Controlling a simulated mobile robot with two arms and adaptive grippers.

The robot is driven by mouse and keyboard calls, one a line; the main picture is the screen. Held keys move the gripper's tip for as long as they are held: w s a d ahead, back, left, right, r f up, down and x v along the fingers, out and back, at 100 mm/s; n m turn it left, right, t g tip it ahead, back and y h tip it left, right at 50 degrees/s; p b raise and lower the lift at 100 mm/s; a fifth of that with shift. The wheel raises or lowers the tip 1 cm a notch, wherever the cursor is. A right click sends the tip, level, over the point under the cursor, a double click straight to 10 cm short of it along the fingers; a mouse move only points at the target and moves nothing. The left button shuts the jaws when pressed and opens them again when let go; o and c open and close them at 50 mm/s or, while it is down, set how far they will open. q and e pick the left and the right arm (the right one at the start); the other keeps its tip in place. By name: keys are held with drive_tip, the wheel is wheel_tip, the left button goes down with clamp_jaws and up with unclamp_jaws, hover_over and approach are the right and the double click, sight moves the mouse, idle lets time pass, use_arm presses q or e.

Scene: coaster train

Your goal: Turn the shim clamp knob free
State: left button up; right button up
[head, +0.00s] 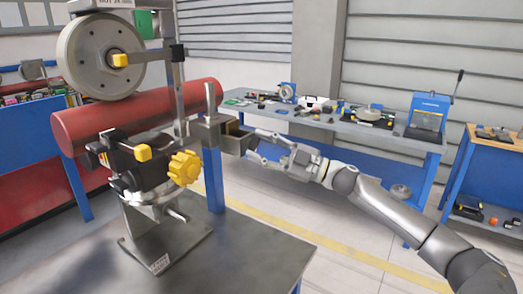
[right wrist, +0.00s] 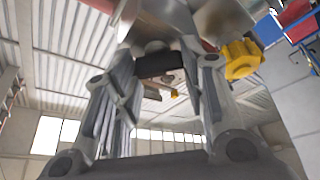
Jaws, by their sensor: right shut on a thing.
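A yellow lobed knob (head: 184,168) sits on the front of a dark clamp body (head: 140,175) on the metal stand. It also shows in the right wrist view (right wrist: 243,58), to the right of my fingers and apart from them. My right gripper (head: 256,144) is to the right of the knob, at a small grey box-like part (head: 236,144) beside the blue post. It is shut on this part; the wrist view shows something dark (right wrist: 160,70) between the fingers. The contact itself is partly hidden. My left gripper is out of view.
A red roller (head: 140,112) and a grey wheel (head: 100,56) stand behind and above the clamp. The front of the grey table (head: 250,250) is clear. A workbench (head: 350,125) with tools stands behind.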

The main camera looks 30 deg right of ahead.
drive_tip(key=n+g, duration=0.2)
drive_tip(key=n, duration=0.3)
drive_tip(key=shift+r, duration=0.15)
drive_tip(key=n+g+p, duration=0.1)
drive_tip(key=n, duration=0.3)
drive_tip(key=shift+g, duration=0.3)
drive_tip(key=shift+n+h, duration=0.3)
drive_tip(key=shift+n, duration=0.1)
drive_tip(key=o, duration=1)
drive_tip(key=shift+d, duration=0.1)
drive_tip(key=shift+v, duration=6)
drive_tip(key=shift+w, duration=0.1)
